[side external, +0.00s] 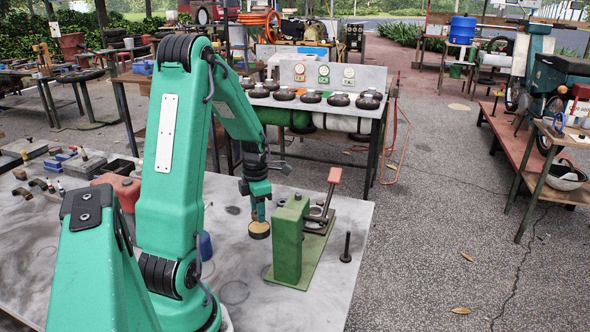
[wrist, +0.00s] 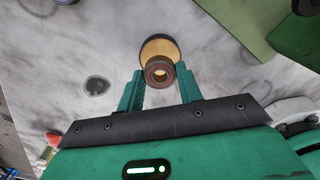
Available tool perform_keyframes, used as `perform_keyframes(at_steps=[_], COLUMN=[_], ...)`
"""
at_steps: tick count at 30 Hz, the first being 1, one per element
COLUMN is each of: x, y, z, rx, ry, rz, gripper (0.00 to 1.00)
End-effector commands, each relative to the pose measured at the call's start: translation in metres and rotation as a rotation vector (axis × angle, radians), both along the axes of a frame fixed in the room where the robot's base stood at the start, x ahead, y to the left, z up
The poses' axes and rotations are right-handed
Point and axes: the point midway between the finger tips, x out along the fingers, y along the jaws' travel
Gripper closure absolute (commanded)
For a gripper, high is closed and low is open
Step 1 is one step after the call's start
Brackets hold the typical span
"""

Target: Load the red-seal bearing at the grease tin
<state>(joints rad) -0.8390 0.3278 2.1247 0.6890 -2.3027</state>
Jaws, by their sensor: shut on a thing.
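The red-seal bearing (wrist: 159,73), a small ring with a reddish face and a central hole, sits between my two fingertips in the wrist view. My gripper (wrist: 160,86) is shut on it. The grease tin (wrist: 152,47), round and dark-rimmed with tan grease, shows just behind the bearing. In the side view, the tin (side external: 259,230) stands on the grey table, and my gripper (side external: 259,212) points down right above it. The bearing is small and mostly hidden there. I cannot tell whether it touches the grease.
A green fixture (side external: 288,243) with an upright block and a red-handled clamp (side external: 334,176) stands just right of the tin. A black pin (side external: 346,247) stands farther right. A blue object (side external: 205,246) is left of the tin. Bare table lies in front of it.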

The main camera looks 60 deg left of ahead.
Motion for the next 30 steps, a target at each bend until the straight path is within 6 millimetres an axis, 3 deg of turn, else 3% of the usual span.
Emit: perform_keyframes(at_steps=[18, 30], x=[0.0, 0.0], y=[0.0, 0.0], z=[0.034, 0.037], rx=[0.001, 0.0], ry=[-0.001, 0.0], rz=[0.0, 0.0], gripper=[0.83, 0.83])
